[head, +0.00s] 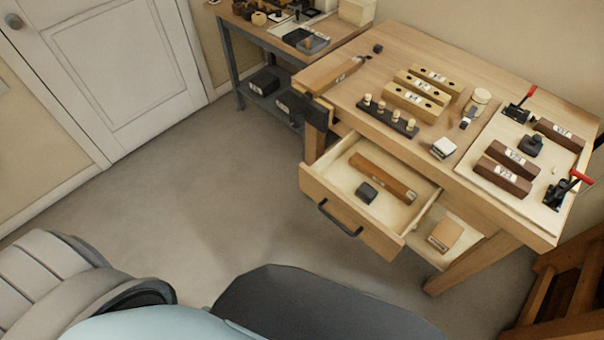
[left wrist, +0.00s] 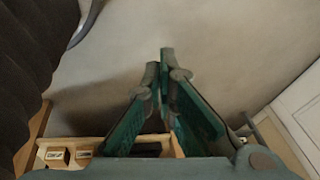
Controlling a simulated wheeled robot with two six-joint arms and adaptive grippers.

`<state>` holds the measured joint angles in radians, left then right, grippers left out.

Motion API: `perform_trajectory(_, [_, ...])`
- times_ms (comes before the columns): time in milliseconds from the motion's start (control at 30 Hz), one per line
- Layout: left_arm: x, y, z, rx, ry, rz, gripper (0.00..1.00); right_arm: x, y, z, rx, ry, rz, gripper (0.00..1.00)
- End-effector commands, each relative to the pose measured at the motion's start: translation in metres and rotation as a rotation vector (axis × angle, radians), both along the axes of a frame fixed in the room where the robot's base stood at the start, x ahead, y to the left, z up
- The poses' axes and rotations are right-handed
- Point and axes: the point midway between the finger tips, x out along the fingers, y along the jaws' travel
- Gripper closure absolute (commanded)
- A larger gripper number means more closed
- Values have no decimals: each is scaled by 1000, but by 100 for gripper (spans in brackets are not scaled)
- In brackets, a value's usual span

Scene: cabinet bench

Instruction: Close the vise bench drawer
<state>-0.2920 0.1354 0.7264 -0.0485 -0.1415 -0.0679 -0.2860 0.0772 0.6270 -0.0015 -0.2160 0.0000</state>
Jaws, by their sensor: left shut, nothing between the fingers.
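The vise bench (head: 430,45) stands at the right in the head view. Its drawer (head: 318,190) is pulled out, with its front panel and dark bar handle (head: 338,220) facing the room. A long brown block (head: 383,178) and a small dark block (head: 367,192) lie inside the drawer. My left gripper (left wrist: 160,68) shows only in the left wrist view; its green-padded fingers are shut and empty, with grey floor beyond. I see no contact with the drawer. My right gripper is in neither view.
A tan block (head: 446,234) lies on a pale surface right of the drawer. Blocks, pegs and red-handled clamps (head: 570,188) cover the bench top. A side bench (head: 270,40) stands behind, a white door (head: 110,60) at left. Floor (head: 200,180) before the drawer is clear.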

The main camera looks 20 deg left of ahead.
Motion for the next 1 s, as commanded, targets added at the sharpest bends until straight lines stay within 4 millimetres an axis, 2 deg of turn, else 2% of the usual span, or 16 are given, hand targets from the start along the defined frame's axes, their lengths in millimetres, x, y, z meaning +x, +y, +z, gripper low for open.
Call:
perform_trajectory(33, [43,22,-30,56,-113,-97,100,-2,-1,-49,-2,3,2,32])
perform_trajectory(67, [74,35,-33,100,-196,-175,100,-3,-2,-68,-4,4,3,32])
perform_trajectory(100, [117,50,-31,169,-316,-291,100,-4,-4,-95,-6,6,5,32])
perform_trajectory(167, [181,65,-14,293,-503,-481,100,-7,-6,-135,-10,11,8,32])
perform_trajectory(200, [217,67,2,384,-623,-608,100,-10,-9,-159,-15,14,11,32])
perform_trajectory(300, [281,51,51,605,-886,-902,100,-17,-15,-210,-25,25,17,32])
perform_trajectory(367, [300,35,77,718,-1007,-1044,100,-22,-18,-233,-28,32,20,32])
perform_trajectory(433, [310,17,101,820,-1113,-1166,100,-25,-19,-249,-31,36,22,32])
perform_trajectory(567, [317,-2,126,908,-1202,-1269,100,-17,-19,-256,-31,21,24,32])
perform_trajectory(767, [339,-12,134,915,-1210,-1272,100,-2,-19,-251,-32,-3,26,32])
perform_trajectory(1000, [388,-31,133,911,-1208,-1268,100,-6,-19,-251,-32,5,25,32])
